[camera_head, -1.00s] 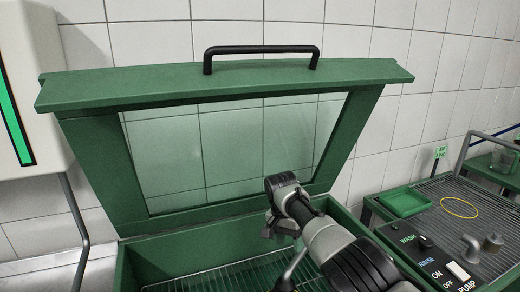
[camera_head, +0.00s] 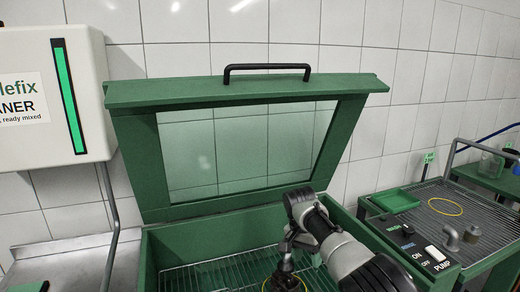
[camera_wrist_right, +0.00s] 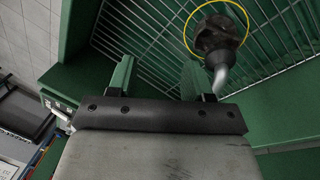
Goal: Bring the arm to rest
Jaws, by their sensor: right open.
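My right arm reaches in from the lower right in the head view. My right gripper (camera_head: 287,245) hangs over the open green washer basin (camera_head: 160,243), below its raised lid. In the right wrist view the gripper (camera_wrist_right: 156,78) shows two green fingers spread apart with nothing between them. A dark round part with a pale bent stem (camera_wrist_right: 217,40) is on or above the wire rack, beside the right finger and apart from it. A yellow ring surrounds it. My left gripper is not recognizable in view.
The raised lid (camera_head: 125,95) with window and black handle stands behind the arm. A white cleaner box (camera_head: 25,80) hangs at left. At right are a green tray (camera_head: 393,200), another yellow ring (camera_head: 446,206) and the pump control panel (camera_head: 422,250). Much of the wire rack (camera_wrist_right: 130,35) looks bare.

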